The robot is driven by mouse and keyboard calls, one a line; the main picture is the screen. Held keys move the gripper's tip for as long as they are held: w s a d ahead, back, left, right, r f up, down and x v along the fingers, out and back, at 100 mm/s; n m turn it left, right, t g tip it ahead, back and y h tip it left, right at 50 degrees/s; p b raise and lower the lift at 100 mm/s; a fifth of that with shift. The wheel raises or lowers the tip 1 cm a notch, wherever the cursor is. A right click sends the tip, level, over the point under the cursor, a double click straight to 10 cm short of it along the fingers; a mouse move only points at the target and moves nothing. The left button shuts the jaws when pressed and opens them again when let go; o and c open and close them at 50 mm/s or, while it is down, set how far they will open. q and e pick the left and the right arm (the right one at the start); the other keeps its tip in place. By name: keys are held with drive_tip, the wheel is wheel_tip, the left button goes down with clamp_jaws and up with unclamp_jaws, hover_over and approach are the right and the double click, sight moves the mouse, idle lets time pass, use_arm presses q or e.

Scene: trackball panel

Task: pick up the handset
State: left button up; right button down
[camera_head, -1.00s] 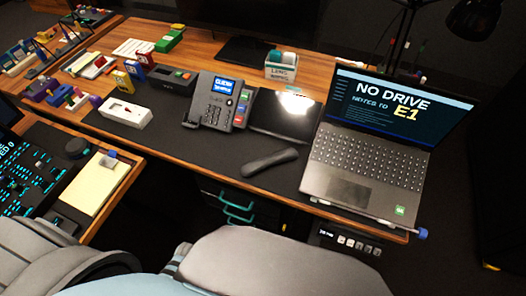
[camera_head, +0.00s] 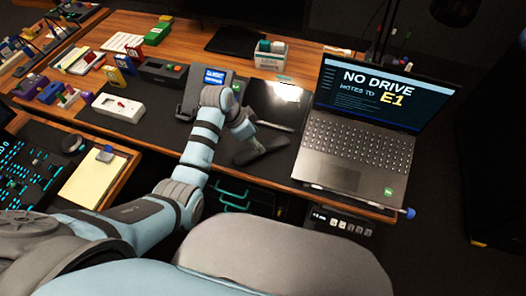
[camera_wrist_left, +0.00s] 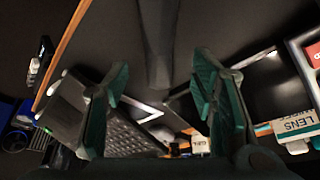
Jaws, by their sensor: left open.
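The dark grey handset (camera_head: 266,147) lies near the front edge of the desk mat, between the phone base and the laptop. In the left wrist view the handset (camera_wrist_left: 160,40) runs down from the top edge and its end lies between the fingers. My left gripper (camera_head: 243,131) is above the handset. Its green-lined fingers (camera_wrist_left: 160,92) are open, one on each side of the handset, and apart from it. The desk phone base (camera_head: 194,99) is partly hidden behind my left arm. My right gripper is not in view.
An open laptop (camera_head: 340,160) stands right of the handset. A dark tablet (camera_head: 272,100) lies behind the handset. A lens wipes box (camera_head: 268,62) stands further back. A white device (camera_head: 118,108) and several small boxes are at the left.

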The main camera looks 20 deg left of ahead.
sight(264, 146)
use_arm(q)
drive_tip(key=x, duration=0.2)
drive_tip(key=b+x, duration=0.1)
drive_tip(key=x, duration=0.1)
drive_tip(key=b+x, duration=0.1)
drive_tip(key=x, duration=0.1)
drive_tip(key=shift+w+d+f, duration=0.2)
drive_tip(key=shift+d+f, duration=0.05)
drive_tip(key=shift+d, duration=0.15)
drive_tip(key=shift+s+f, duration=0.1)
clamp_jaws()
